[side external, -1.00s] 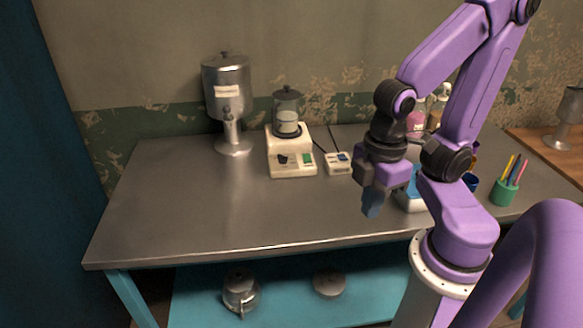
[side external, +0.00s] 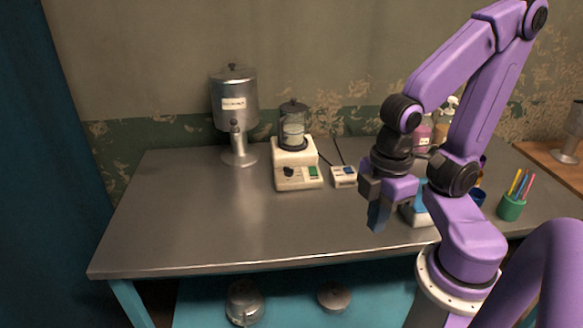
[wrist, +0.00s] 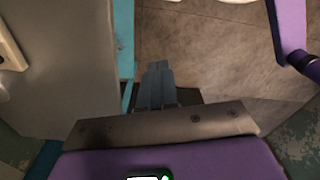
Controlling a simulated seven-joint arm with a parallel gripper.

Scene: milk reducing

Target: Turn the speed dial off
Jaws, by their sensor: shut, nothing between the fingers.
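The white mixer base (side external: 297,178) stands at the back middle of the steel table, with a clear lidded vessel (side external: 293,127) holding pale liquid on top. A black dial (side external: 289,172) sits on its front panel, left of a green switch (side external: 313,171). The dial's exact setting is too small to tell. My gripper (side external: 376,218) hangs over the right part of the table, in front and to the right of the mixer, pointing down and well apart from it. Its blue-grey fingers also show in the wrist view (wrist: 156,88), pressed together and empty.
A steel dispenser (side external: 235,105) stands left of the mixer. A small white control box (side external: 343,176) is right of it, with cables behind. A green pen cup (side external: 511,207) and bottles (side external: 446,118) are at the right. The table's (side external: 190,215) front left is clear.

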